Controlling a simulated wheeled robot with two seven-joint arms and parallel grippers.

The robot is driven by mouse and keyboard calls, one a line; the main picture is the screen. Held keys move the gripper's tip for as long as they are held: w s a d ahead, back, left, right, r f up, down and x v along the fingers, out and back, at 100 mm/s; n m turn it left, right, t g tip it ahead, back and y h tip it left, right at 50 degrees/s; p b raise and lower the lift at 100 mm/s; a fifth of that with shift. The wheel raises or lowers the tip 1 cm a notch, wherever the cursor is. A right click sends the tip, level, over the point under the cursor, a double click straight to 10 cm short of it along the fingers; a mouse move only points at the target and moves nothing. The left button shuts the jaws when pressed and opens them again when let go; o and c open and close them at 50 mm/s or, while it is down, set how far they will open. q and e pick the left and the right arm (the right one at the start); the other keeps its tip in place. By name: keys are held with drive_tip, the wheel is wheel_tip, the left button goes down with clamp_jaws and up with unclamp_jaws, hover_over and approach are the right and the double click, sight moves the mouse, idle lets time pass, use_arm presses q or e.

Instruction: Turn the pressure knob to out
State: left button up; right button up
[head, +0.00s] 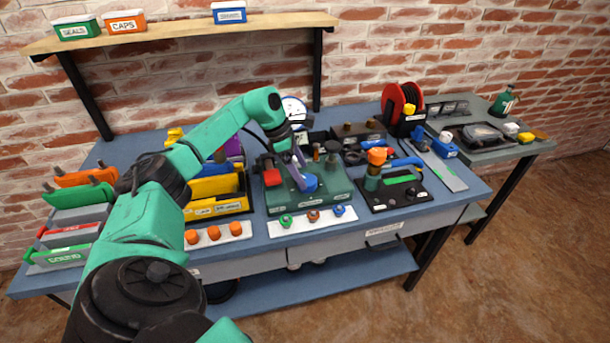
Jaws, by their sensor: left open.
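A blue knob (311,184) sits on a dark green test rig (327,199) in the middle of the bench. Its label and its setting are too small to read, so I cannot tell if it is the pressure knob. My left gripper (300,170) points down over the rig, close to the blue knob, with its jaws open. I cannot tell if the fingers touch the knob. A white round gauge (294,108) behind is partly hidden by my left arm. My right gripper is not in view.
Yellow bins (217,208) stand left of the rig. A white strip with small knobs (313,219) lies at the front. A red reel (402,104) stands behind. A shelf (180,32) overhangs the back.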

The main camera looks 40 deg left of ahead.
sight(307, 183)
use_arm(q)
drive_tip(key=shift+x, duration=1.4)
drive_tip(key=c, duration=1.4)
drive_tip(key=shift+o, duration=0.2)
